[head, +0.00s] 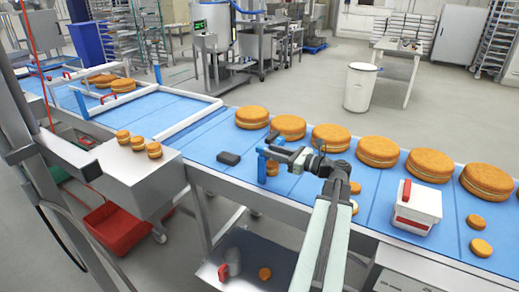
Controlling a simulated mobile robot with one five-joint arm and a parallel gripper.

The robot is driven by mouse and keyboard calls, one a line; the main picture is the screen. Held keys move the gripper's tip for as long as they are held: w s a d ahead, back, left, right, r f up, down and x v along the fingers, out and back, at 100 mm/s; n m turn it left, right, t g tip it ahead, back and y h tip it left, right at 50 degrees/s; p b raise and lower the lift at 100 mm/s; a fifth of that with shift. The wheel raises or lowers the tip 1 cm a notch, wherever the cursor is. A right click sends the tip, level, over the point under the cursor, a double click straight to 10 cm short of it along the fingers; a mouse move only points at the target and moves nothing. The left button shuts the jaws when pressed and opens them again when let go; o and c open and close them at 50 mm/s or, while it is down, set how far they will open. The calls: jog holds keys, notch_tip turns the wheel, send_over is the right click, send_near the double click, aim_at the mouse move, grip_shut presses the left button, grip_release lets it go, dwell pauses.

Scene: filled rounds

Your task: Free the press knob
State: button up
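I cannot single out the press knob with certainty. A white box (416,211) with an upright red part (406,191) stands on the blue conveyor at the right. My gripper (266,157), with blue fingers, is over the conveyor left of centre, well left of the white box. The finger gap is too small to judge.
Large filled rounds (331,137) line the conveyor's far side. A dark block (228,158) lies left of my gripper. Small rounds (138,143) sit on a metal housing (128,172) at left. The conveyor (205,145) is clear left of the dark block.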

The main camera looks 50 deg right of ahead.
aim_at(262, 147)
jog(key=x, duration=0.4)
jog(key=shift+w+a, duration=0.15)
jog(key=shift+w, duration=0.1)
jog(key=shift+c, duration=0.4)
grip_shut()
jog(key=shift+w+d+n+g+y, duration=0.1)
jog(key=shift+d+n+g+y, duration=0.2)
jog(key=shift+n+y, duration=0.6)
jog(key=shift+a+n+g+y, duration=0.1)
jog(key=shift+n+g+y, duration=0.3)
jog(key=shift+y, duration=0.6)
jog(key=shift+a+n+y, duration=0.2)
jog(key=shift+n+y, duration=0.1)
jog(key=shift+y, duration=0.2)
